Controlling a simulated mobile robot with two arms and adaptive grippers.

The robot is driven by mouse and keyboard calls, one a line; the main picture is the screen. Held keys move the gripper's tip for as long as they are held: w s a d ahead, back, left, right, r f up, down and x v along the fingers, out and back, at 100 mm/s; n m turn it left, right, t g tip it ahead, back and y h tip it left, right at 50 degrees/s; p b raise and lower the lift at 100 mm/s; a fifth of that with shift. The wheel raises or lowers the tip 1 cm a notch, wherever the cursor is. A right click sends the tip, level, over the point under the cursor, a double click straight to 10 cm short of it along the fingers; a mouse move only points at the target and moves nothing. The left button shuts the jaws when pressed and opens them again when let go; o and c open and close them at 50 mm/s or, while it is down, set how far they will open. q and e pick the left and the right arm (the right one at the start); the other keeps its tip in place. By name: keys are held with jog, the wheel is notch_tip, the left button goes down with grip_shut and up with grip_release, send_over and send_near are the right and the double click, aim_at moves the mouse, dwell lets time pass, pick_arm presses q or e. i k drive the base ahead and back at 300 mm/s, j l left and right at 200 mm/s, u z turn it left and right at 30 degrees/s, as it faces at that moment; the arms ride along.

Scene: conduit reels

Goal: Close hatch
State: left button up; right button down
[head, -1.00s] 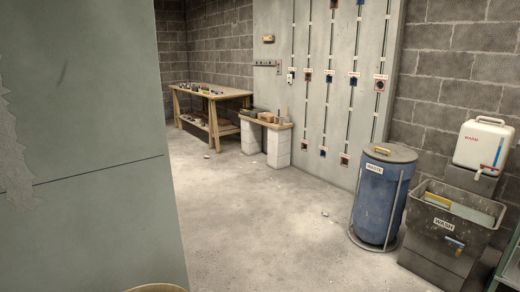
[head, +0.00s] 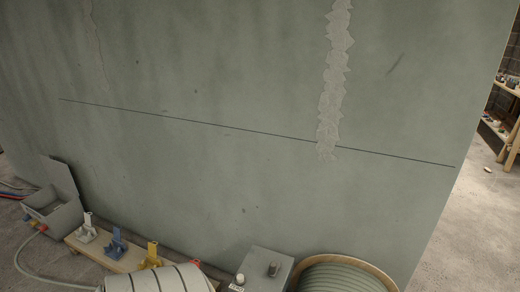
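A grey box (head: 52,218) stands on the floor at the far left, against the green-grey wall. Its lid (head: 64,178) stands up, tilted back toward the wall, so the box is open. Red and yellow parts show on its front, and a pale cable runs from it. I cannot tell whether this lid is the hatch; no other hatch shows. Neither of my grippers is in view.
The wall (head: 230,60) fills most of the view. Along its foot are a wooden board (head: 118,255) with white, blue and yellow clamp-like pieces, a pale rounded thing with dark bands (head: 155,281), a grey box with a knob (head: 262,264) and a cable reel (head: 345,276). Floor shows at right (head: 465,230).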

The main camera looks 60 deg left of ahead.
aim_at(58, 173)
jog(key=u, duration=3.55)
jog(key=i+j+u, duration=0.3)
jog(key=i, duration=1.15)
jog(key=i+j+u, duration=0.1)
jog(key=i+u, duration=0.15)
jog(key=i, duration=1.2)
